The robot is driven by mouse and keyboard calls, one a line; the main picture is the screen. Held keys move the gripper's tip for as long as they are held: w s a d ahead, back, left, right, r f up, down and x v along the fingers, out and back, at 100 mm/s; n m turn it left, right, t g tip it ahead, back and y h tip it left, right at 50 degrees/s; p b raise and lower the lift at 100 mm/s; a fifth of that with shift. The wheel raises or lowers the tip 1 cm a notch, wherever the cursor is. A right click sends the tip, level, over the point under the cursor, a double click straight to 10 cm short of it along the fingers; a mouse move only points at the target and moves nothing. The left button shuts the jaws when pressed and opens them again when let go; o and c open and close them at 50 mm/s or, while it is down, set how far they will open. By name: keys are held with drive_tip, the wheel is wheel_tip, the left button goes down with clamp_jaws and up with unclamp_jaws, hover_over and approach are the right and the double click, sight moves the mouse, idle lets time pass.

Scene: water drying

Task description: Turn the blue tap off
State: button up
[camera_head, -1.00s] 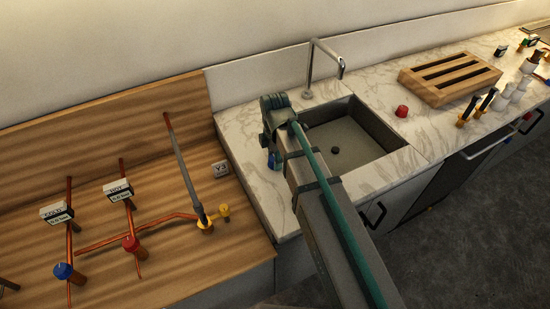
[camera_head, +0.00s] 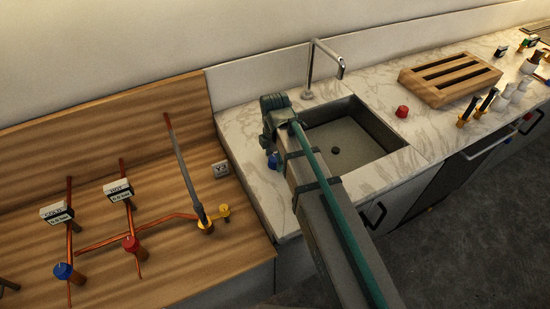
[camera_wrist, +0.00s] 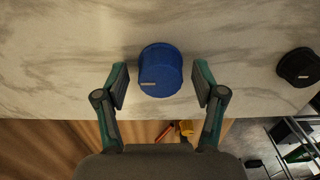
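A blue round tap knob (camera_wrist: 160,70) with a white line mark stands at the marble counter (camera_wrist: 55,45) in the wrist view. My gripper (camera_wrist: 160,82) is open, with one finger on each side of the knob and gaps visible on both sides. In the head view, a blue knob (camera_head: 273,160) shows beside my wrist, left of the sink, and the fingers are mostly hidden by my arm. Another blue knob (camera_head: 63,271) is on a copper pipe below the COLD label (camera_head: 57,215) on the wooden panel.
The sink (camera_head: 350,140) with its metal faucet (camera_head: 327,55) lies right of my arm. A red knob (camera_head: 130,243) sits on the HOT pipe at left. A dark knob (camera_wrist: 297,67) is at the wrist view's right. A small red object (camera_head: 402,111) lies on the counter.

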sight(275, 158)
wheel_tip(275, 158, up, 12)
idle(0.9)
